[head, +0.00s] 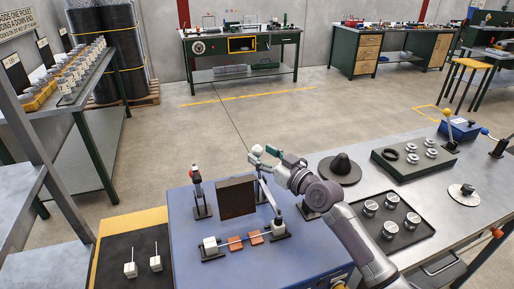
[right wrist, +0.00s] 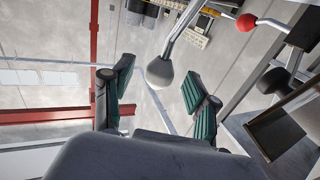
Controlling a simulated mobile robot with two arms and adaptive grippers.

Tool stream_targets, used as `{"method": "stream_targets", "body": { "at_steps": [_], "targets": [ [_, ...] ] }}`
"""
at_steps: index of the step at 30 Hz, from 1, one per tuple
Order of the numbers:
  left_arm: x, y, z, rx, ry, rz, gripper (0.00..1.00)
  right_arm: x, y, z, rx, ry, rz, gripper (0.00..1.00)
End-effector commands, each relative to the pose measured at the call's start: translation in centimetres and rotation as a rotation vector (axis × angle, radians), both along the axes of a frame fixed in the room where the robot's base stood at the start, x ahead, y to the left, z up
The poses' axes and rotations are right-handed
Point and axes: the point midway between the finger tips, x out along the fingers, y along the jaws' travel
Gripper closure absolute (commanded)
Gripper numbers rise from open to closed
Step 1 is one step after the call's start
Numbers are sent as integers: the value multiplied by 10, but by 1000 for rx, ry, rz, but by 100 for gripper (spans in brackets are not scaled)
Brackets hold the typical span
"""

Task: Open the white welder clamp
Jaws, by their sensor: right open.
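The white welder clamp (head: 265,190) stands at the right part of the blue work surface (head: 320,250). Its lever rises from the base, up and to the left, to a pale knob beside my right gripper (head: 268,156). In the right wrist view, the pale round knob (right wrist: 158,72) on its metal lever shows between the two green-padded fingers, with space on both sides. My right gripper is open and is not closed on the knob. How deep the knob sits between the fingers is hard to tell. My left gripper is not in view.
A rod with orange blocks (head: 235,243) lies in front. A dark cone (head: 341,167) and a tray of metal parts (head: 392,222) are to the right.

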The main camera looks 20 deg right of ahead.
Motion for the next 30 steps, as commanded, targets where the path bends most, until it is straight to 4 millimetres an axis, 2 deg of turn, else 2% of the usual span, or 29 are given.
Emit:
{"method": "stream_targets", "body": {
  "at_steps": [3,6,17,27,30],
  "targets": [
    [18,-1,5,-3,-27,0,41,15,7,1,2,1,0,41],
    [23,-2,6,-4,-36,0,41,21,10,0,1,2,0,41],
    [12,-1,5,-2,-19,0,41,25,11,-1,-1,0,0,43],
    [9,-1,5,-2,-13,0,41,25,11,-1,0,1,0,100],
    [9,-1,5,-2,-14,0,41,24,11,-1,0,1,0,100]
  ]
}}
